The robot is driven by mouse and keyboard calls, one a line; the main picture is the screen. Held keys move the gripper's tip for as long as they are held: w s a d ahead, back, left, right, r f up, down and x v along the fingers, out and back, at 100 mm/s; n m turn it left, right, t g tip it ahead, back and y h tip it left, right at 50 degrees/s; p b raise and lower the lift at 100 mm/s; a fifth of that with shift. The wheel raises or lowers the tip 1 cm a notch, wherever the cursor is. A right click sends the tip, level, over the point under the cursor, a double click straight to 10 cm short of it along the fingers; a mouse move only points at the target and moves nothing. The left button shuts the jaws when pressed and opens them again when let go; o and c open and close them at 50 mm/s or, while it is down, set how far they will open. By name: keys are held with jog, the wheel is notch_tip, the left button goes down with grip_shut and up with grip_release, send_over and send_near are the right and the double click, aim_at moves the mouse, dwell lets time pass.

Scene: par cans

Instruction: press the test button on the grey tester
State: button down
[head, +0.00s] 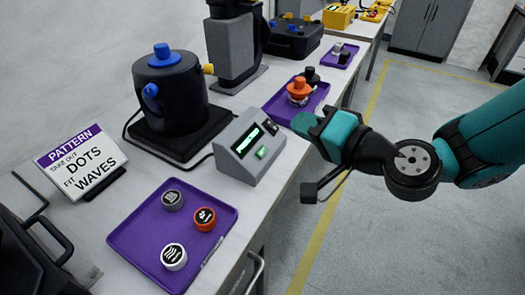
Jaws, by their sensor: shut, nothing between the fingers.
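The grey tester (238,158) stands on the white bench, left of my gripper. Its sloped face has a lit green display (247,142), a green button (261,152) and a dark part (270,127) at the upper right. My gripper (301,123) is shut and empty. In the picture it is just right of the tester, with its teal tips pointing left. The gap between tips and tester is hard to judge from this view. No part of the tester's front face is covered.
A purple tray (125,238) with three round lenses lies in front. A black pot-like can (172,95) on a dark base stands behind the tester. Another purple tray (275,107) with orange and black parts lies beyond my gripper. A sign (82,160) stands left.

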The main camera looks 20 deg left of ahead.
jog(key=shift+w+a+f+b, duration=0.1)
jog(key=shift+a+f+b, duration=0.05)
jog(key=shift+a+f, duration=0.85)
jog(key=shift+a+f+b, duration=0.15)
jog(key=shift+a+f, duration=0.6)
jog(key=shift+f, duration=0.45)
jog(key=shift+w+a+f+b, duration=0.1)
jog(key=shift+a+f+b, duration=0.05)
jog(key=shift+a+f, duration=0.85)
jog(key=shift+d+f, duration=0.15)
jog(key=shift+a+f, duration=0.25)
jog(key=shift+a+f, duration=0.2)
jog(key=shift+f, duration=0.1)
dwell(0.5)
jog(key=shift+d+r+b, duration=0.3)
jog(key=shift+d+r, duration=0.15)
jog(key=shift+r, duration=0.15)
jog(key=d+r, duration=0.1)
jog(key=r, duration=0.1)
jog(key=d+r, duration=0.2)
jog(key=shift+s, duration=0.15)
